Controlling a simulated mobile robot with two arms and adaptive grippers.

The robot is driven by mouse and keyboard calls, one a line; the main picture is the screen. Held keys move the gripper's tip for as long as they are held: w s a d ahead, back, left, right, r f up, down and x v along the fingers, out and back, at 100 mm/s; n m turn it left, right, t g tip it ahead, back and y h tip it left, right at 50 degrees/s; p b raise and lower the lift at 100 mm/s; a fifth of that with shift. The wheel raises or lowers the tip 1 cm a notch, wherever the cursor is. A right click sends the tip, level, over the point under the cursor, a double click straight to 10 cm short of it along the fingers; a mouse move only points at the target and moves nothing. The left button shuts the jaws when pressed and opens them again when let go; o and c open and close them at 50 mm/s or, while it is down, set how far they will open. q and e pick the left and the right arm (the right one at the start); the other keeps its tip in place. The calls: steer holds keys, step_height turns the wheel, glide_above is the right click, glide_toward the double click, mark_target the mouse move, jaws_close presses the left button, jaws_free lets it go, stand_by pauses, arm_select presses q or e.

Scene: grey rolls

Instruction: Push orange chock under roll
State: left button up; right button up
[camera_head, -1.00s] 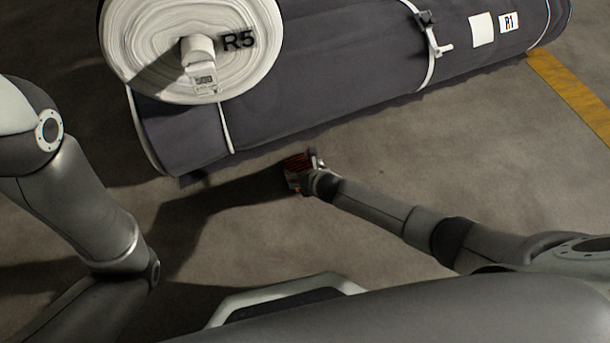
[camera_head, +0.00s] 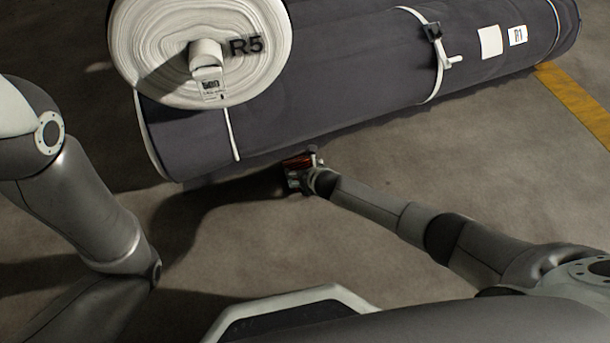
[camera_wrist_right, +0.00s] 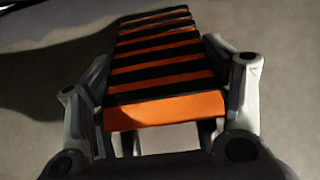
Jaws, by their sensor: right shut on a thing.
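The orange chock (camera_head: 298,161) with black ribs is held at the floor beside the lower edge of the long grey roll marked R1 (camera_head: 330,85).
A white roll marked R5 (camera_head: 165,60) rests on or against the grey roll's left part. White straps with a buckle (camera_head: 433,33) go around the grey roll. A yellow floor line (camera_head: 580,100) runs at the right. Bare concrete floor (camera_head: 400,160) lies in front of the roll.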

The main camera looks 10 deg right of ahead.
mark_target(296, 161)
steer(key=shift+w+a+b, duration=0.15)
steer(key=shift+w+b, duration=0.3)
steer(key=shift+w, duration=0.4)
steer(key=shift+w+a+b, duration=0.15)
steer(key=shift+w+b, duration=0.3)
steer(key=shift+w, duration=0.35)
steer(key=shift+w+a+b, duration=0.2)
steer(key=shift+w+b, duration=0.45)
steer(key=shift+w, duration=0.15)
steer(key=shift+w+a+b, duration=0.15)
steer(key=shift+w+b, duration=0.45)
steer(key=shift+w, duration=0.15)
steer(key=o, duration=1.7)
steer(key=shift+s, duration=0.1)
steer(key=shift+v, duration=5.9)
steer(key=shift+a, duration=0.1)
